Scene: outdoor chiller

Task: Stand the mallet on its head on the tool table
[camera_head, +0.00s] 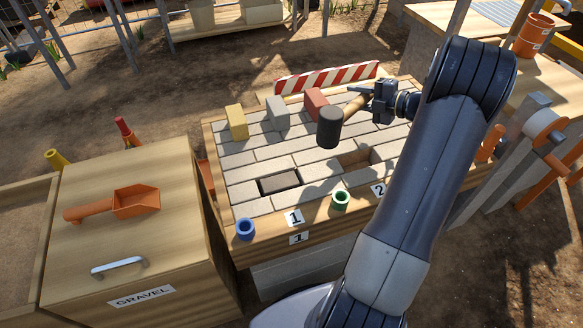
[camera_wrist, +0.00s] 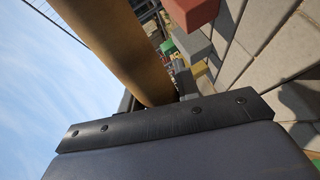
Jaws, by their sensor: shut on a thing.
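The mallet has a dark cylindrical head (camera_head: 329,127) and a light wooden handle (camera_head: 355,106). My gripper (camera_head: 372,97) is shut on the handle in the head view. The mallet is held above the paved table, tilted, with its head at the lower left end of the handle. In the wrist view the wooden handle (camera_wrist: 125,45) runs up from the dark jaw, and the mallet's head is not visible there. Which surface is the tool table is unclear; a wooden table (camera_head: 425,12) stands at the upper right.
The paved table (camera_head: 255,157) bears yellow (camera_head: 236,122), grey (camera_head: 277,112) and red (camera_head: 316,101) blocks, plus blue (camera_head: 245,229) and green (camera_head: 340,200) cups. A striped barrier (camera_head: 326,78) lines its back. A gravel box (camera_head: 140,250) with an orange scoop (camera_head: 135,200) stands left.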

